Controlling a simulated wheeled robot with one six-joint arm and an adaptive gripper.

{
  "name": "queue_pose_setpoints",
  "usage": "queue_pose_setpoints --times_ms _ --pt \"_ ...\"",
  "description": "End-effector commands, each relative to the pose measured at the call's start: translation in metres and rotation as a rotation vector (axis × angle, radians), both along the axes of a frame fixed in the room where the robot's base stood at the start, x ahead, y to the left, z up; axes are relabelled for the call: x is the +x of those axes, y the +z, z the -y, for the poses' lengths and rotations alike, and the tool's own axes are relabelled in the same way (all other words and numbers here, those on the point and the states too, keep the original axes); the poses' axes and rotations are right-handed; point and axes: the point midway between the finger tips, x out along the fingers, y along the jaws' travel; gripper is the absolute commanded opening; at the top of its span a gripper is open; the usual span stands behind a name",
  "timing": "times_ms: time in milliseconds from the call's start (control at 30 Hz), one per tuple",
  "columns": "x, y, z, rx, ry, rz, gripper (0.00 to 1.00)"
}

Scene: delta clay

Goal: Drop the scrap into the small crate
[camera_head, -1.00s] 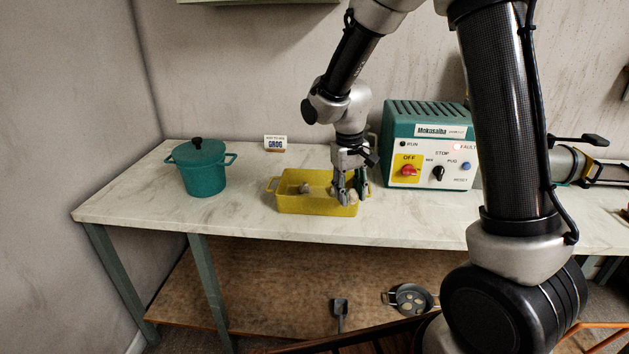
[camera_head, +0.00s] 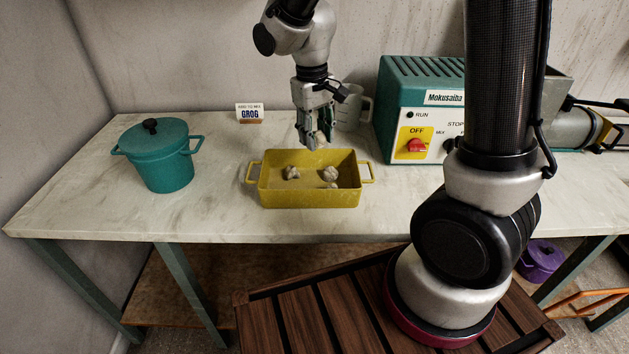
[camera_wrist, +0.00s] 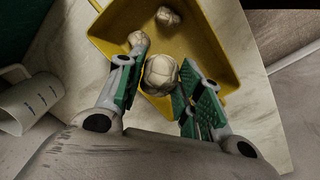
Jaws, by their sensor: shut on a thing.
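My gripper (camera_head: 316,143) is above the back edge of a yellow two-handled dish (camera_head: 309,198) on the bench. In the wrist view, my gripper (camera_wrist: 157,100) is shut on a pale, lumpy scrap (camera_wrist: 161,73). In the head view the held scrap is mostly hidden by the fingers. Other pale lumps lie in the dish, one at left (camera_head: 291,172) and one at right (camera_head: 329,174). The wrist view shows the dish's yellow wall (camera_wrist: 226,55) beyond the fingers. I cannot make out a small crate in either view.
A teal lidded pot (camera_head: 158,157) stands at left on the bench (camera_head: 225,180). A teal machine (camera_head: 420,110) stands at right. The bench between pot and dish is clear.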

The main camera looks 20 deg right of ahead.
Motion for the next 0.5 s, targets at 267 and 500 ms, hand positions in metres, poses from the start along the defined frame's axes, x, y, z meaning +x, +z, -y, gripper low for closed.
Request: queue_pose_setpoints --times_ms 267,500 --pt "0.000 -0.023 0.000 0.000 0.000 0.001 0.11" --pt "0.000 -0.025 0.000 0.000 -0.001 0.001 0.11"
